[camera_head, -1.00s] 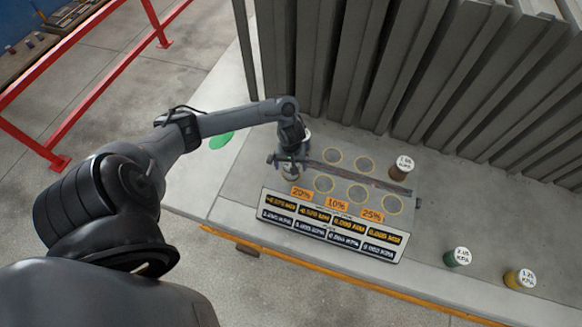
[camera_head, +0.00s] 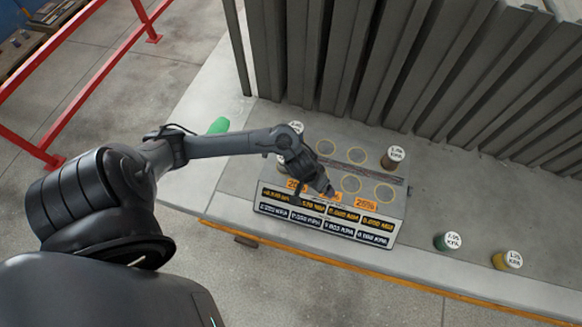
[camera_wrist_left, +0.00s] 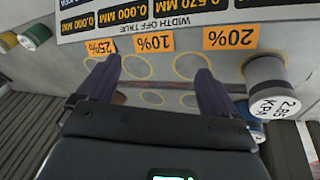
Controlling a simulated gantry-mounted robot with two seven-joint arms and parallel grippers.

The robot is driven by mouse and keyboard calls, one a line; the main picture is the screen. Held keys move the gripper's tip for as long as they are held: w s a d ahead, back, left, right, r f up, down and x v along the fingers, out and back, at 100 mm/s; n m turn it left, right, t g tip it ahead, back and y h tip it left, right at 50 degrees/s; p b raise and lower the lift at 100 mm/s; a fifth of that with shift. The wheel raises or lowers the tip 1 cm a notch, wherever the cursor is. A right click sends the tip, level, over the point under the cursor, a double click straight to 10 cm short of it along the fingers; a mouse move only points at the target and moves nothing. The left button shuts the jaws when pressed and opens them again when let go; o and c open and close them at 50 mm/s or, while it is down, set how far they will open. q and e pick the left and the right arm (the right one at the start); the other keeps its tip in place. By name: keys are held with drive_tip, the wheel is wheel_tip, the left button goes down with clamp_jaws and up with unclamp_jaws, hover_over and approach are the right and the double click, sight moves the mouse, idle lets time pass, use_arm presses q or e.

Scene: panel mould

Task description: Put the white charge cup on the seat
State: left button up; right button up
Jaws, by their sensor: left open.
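The white charge cup (camera_wrist_left: 266,70), with a pale body and a white lid marked 2.85 KPA, stands upright at the right in the left wrist view. Its base is at a yellow ring, the seat (camera_wrist_left: 247,58) at the 20% end of the panel's near row. In the head view the cup (camera_head: 282,161) is mostly hidden behind my left arm. My left gripper (camera_wrist_left: 158,68) is open and empty, apart from the cup, over the neighbouring empty rings. It shows in the head view (camera_head: 328,190) near the orange labels. My right gripper is out of view.
A blue cup (camera_wrist_left: 250,115) stands behind the white one. A brown cup (camera_head: 393,157) is at the panel's far right. Green (camera_head: 447,241) and yellow (camera_head: 507,260) cups stand right of the panel. Tall grey slabs (camera_head: 430,80) line the back. Several rings are empty.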

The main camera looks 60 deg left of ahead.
use_arm(q)
drive_tip(key=s+d+r+m+t, duration=0.2)
drive_tip(key=s+d+r+m, duration=0.15)
drive_tip(key=d, duration=0.55)
drive_tip(key=s+a+r+m+g+y, duration=0.1)
drive_tip(key=s+a+r+m+g, duration=0.1)
drive_tip(key=s+r, duration=0.5)
drive_tip(key=s, duration=0.3)
drive_tip(key=shift+s, duration=0.35)
drive_tip(key=shift+m, duration=0.25)
